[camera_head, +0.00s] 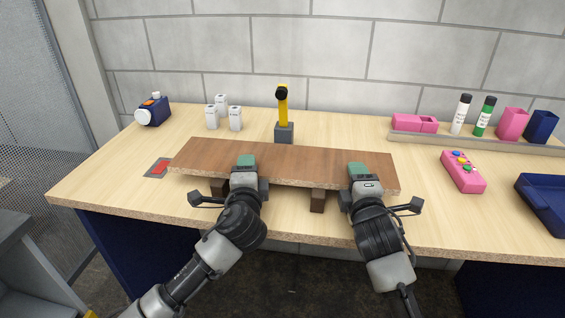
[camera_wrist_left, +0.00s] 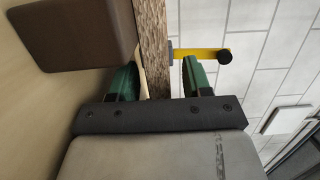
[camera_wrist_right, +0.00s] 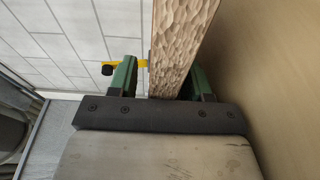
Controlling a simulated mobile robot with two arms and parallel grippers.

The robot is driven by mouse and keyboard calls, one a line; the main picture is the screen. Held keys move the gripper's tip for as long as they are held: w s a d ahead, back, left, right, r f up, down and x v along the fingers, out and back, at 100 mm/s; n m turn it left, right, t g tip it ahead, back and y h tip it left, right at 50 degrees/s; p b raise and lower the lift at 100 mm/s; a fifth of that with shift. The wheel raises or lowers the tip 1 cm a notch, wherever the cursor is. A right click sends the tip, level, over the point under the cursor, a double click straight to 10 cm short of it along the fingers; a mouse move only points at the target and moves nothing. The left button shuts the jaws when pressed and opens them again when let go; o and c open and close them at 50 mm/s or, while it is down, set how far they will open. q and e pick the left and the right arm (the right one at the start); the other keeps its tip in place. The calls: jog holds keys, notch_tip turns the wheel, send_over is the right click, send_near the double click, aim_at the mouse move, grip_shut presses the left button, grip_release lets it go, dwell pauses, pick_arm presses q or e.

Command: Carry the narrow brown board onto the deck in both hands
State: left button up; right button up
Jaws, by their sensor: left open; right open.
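The narrow brown board (camera_head: 300,162) lies flat, raised above the table on short dark brown blocks (camera_head: 317,201). My left gripper (camera_head: 246,164) is open at the board's front edge, left of its middle. In the left wrist view the board's edge (camera_wrist_left: 155,45) is between the green fingers, with a gap on at least one side. My right gripper (camera_head: 360,171) is open at the front edge near the board's right end. The right wrist view also shows the board's rough edge (camera_wrist_right: 178,45) between the fingers. I cannot tell which surface is the deck.
A yellow post tool (camera_head: 283,108) in a grey base stands just behind the board. White containers (camera_head: 235,119) and a blue device (camera_head: 153,111) are at back left. A pink box with coloured buttons (camera_head: 462,172) and a blue tray (camera_head: 545,202) lie right. A red-marked plate (camera_head: 159,168) is left.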

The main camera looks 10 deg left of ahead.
pick_arm(q)
jog(key=shift+w, duration=0.1)
jog(key=shift+c, duration=0.5)
pick_arm(e)
jog(key=shift+w, duration=0.1)
jog(key=shift+c, duration=0.5)
pick_arm(q)
grip_shut()
pick_arm(e)
grip_shut()
pick_arm(q)
jog(key=shift+r, duration=0.1)
